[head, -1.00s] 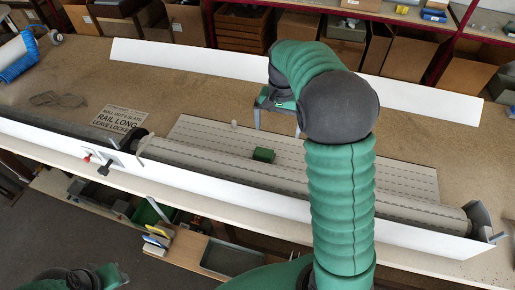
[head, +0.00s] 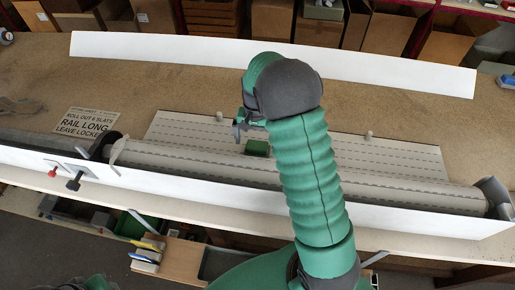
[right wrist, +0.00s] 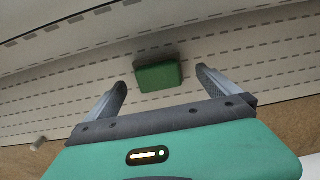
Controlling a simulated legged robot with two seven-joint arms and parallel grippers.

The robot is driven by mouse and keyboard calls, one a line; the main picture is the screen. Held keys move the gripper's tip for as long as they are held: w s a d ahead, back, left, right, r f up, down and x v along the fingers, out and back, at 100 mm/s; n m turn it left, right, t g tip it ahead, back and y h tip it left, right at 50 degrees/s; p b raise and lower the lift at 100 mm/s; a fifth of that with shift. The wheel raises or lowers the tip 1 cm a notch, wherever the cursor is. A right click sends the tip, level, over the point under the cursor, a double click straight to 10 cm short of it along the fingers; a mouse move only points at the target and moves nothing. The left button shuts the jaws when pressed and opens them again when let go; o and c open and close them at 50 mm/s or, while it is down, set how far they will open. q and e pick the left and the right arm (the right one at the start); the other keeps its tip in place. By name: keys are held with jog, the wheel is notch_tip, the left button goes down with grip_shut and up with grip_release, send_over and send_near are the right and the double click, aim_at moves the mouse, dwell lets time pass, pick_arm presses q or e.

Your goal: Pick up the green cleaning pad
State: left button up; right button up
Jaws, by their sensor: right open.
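The green cleaning pad (head: 257,148) is a small green block with a dark side. It lies on the pale slatted curtain (head: 195,134) beside the roll. In the right wrist view the pad (right wrist: 159,77) shows ahead of my right gripper, framed between its two fingertips. My right gripper (head: 241,129) is open and empty, above and just behind the pad in the head view. It does not appear to touch the pad. My left gripper is not clearly seen; only a bit of green arm shows at the bottom left.
The slat roll (head: 215,164) runs along the bench behind a white front rail (head: 150,186). A long white strip (head: 270,63) lies at the back. A lettered sign (head: 87,122) and a rag lie left. Small pegs stand near the curtain. Red and black knobs (head: 73,184) stick out in front.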

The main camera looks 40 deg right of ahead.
aim_at(257, 145)
jog(key=shift+s+a+f, duration=0.1)
jog(key=shift+s+f, duration=0.05)
jog(key=shift+f, duration=0.15)
notch_tip(257, 145, down, 5)
jog(key=shift+r+p, duration=0.1)
jog(key=shift+p, duration=0.3)
jog(key=shift+d+f, duration=0.2)
jog(key=shift+d, duration=0.3)
jog(key=c, duration=0.4)
jog(key=shift+a+r, duration=0.1)
jog(key=shift+a, duration=0.1)
jog(key=c, duration=0.9)
